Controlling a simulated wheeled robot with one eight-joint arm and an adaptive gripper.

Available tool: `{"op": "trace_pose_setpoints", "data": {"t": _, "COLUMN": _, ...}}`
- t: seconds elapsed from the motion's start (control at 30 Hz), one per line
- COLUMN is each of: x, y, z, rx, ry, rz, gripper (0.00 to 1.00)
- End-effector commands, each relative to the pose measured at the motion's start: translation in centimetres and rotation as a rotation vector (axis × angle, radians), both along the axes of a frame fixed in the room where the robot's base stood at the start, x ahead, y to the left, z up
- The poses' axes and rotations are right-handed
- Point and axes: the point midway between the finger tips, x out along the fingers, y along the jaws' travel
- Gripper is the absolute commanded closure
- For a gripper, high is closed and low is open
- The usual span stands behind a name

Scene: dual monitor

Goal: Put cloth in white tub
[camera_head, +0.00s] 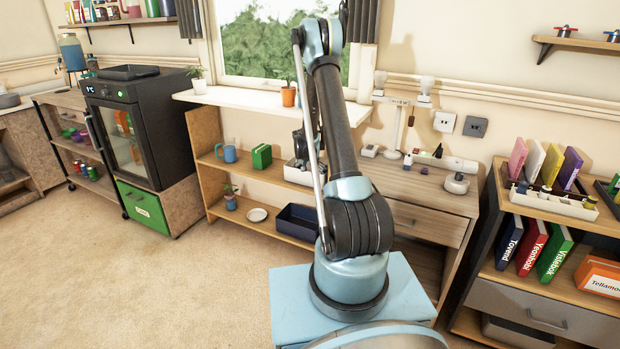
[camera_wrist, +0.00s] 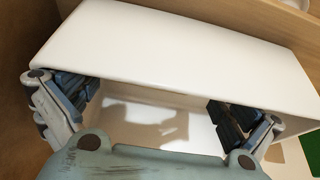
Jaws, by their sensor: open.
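A white tub (camera_head: 298,175) sits on the upper shelf of the wooden unit, partly hidden behind my arm. In the wrist view the white tub (camera_wrist: 175,55) fills most of the picture, with a broad pale wall across the top and a pale floor below. My gripper (camera_wrist: 155,103) is open over the tub, with one finger at the left and one at the right. Nothing shows between the fingers, and their shadows seem to fall on the tub floor. I cannot make out a cloth in either view.
On the same shelf stand a green box (camera_head: 261,156) and a blue mug (camera_head: 228,153), left of the tub. A dark blue bin (camera_head: 297,222) and a white dish (camera_head: 257,215) sit on the shelf below. A wooden desk (camera_head: 420,190) adjoins at right. Carpet is clear at left.

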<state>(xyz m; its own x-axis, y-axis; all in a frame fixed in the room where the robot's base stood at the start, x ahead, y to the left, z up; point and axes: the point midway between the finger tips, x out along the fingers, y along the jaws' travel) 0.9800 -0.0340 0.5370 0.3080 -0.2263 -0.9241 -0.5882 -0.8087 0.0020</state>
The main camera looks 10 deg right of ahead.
Motion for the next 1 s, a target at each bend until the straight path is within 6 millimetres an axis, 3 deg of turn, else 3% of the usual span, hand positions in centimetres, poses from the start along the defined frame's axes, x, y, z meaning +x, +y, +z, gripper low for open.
{"op": "trace_pose_setpoints", "data": {"t": 0.7, "x": -3.0, "y": 2.2, "z": 8.8, "rx": 0.000, "ry": 0.001, "rz": 0.001, "gripper": 0.00}}
{"op": "trace_pose_setpoints", "data": {"t": 1.0, "x": -3.6, "y": 2.7, "z": 10.8, "rx": 0.000, "ry": 0.000, "rz": 0.001, "gripper": 0.00}}
